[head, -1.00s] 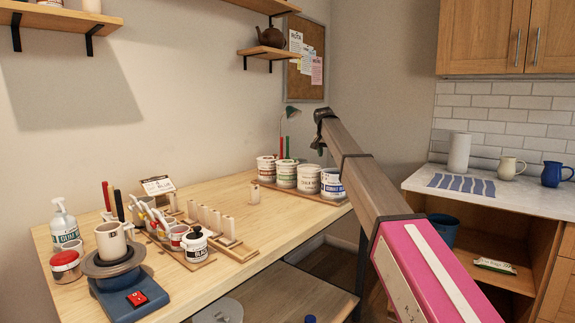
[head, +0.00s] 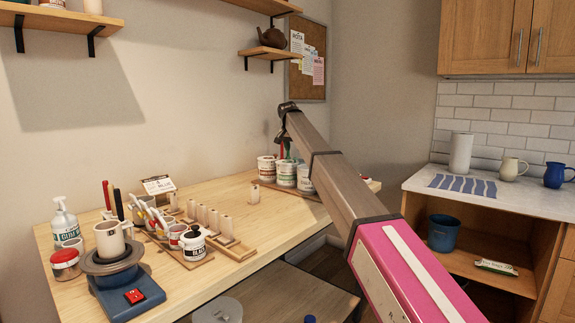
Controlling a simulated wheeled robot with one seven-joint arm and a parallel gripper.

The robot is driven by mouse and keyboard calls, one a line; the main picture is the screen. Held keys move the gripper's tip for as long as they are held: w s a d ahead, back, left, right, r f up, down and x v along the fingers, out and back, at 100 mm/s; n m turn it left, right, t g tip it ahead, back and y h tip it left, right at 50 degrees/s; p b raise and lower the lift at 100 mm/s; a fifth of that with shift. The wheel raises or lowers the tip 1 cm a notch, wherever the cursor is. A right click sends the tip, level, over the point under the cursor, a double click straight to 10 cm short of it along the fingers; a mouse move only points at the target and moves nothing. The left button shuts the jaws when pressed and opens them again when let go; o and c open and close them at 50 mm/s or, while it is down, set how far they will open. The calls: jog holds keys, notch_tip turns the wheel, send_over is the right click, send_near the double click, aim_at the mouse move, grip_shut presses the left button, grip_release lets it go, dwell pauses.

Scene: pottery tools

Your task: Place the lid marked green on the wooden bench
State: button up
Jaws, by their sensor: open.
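The wooden bench (head: 262,238) runs along the wall with a pale top. Several white jars stand in a row at its back right: a red-banded jar (head: 266,168), a green-banded jar (head: 286,174) and a dark-banded jar (head: 305,180) partly behind my arm. Another jar is hidden by my arm. The jar tops are too small to make out a lid marked green. My gripper (head: 281,140) is small and dark, open, and appears above the green-banded jar in the picture. I see nothing between its fingers, and its exact height is unclear.
A blue wheel base (head: 130,296) with a mug, a pump bottle (head: 65,222), a black-lidded jar (head: 194,246) and cups crowd the bench's left. A rack of upright pale pieces (head: 228,228) stands mid-bench. The front right of the bench top is clear.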

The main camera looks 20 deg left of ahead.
aim_at(287, 161)
jog(key=x, duration=0.5)
jog(key=shift+s+f, duration=0.2)
jog(key=shift+s, duration=0.2)
jog(key=shift+c, duration=0.4)
grip_shut()
